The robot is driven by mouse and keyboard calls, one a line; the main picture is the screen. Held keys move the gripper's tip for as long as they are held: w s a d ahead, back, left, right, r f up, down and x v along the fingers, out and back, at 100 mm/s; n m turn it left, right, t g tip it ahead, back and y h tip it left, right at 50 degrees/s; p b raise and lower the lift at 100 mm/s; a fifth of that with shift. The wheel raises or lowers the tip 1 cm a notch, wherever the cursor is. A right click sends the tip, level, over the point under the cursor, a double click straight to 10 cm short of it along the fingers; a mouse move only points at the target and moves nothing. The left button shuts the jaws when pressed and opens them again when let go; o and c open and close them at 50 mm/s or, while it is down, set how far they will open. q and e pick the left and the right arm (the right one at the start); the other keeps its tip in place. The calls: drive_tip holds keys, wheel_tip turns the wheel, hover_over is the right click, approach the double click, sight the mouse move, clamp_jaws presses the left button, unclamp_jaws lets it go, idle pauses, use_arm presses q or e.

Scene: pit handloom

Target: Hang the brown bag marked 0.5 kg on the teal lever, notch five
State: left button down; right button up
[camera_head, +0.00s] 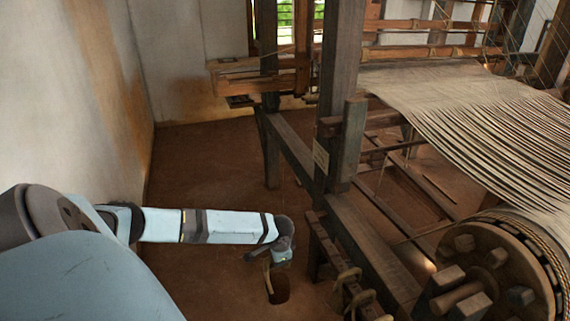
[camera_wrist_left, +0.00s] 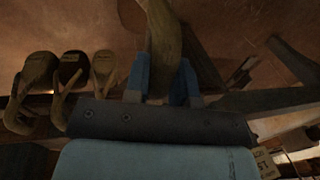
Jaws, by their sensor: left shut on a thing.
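My left gripper (camera_head: 272,260) is shut on the brown bag (camera_head: 279,288), which hangs below it above the floor, left of the loom frame. In the left wrist view the blue fingers (camera_wrist_left: 162,82) are closed around a brown curved handle (camera_wrist_left: 165,38). The bag's weight mark cannot be read. I cannot make out the teal lever or its notches with certainty; a grey-green upright piece (camera_head: 349,145) stands against the loom post. My right gripper is not in view.
The loom's side beam (camera_head: 362,235) and toothed roller (camera_head: 490,275) lie further right. The floor (camera_head: 205,165) on the left is clear.

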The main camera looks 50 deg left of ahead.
use_arm(q)
drive_tip(key=shift+s+a+r+p, duration=0.2)
drive_tip(key=shift+s+r+p, duration=0.1)
drive_tip(key=shift+s+p, duration=0.15)
drive_tip(key=shift+s+a+p, duration=0.15)
drive_tip(key=shift+s+p, duration=0.15)
drive_tip(key=shift+p, duration=0.05)
drive_tip(key=s+a+p, duration=0.3)
drive_tip(key=s+p, duration=0.3)
drive_tip(key=s, duration=0.1)
drive_tip(key=shift+s+a+r, duration=0.15)
drive_tip(key=shift+s+r, duration=0.1)
drive_tip(key=shift+s, duration=0.15)
idle(0.4)
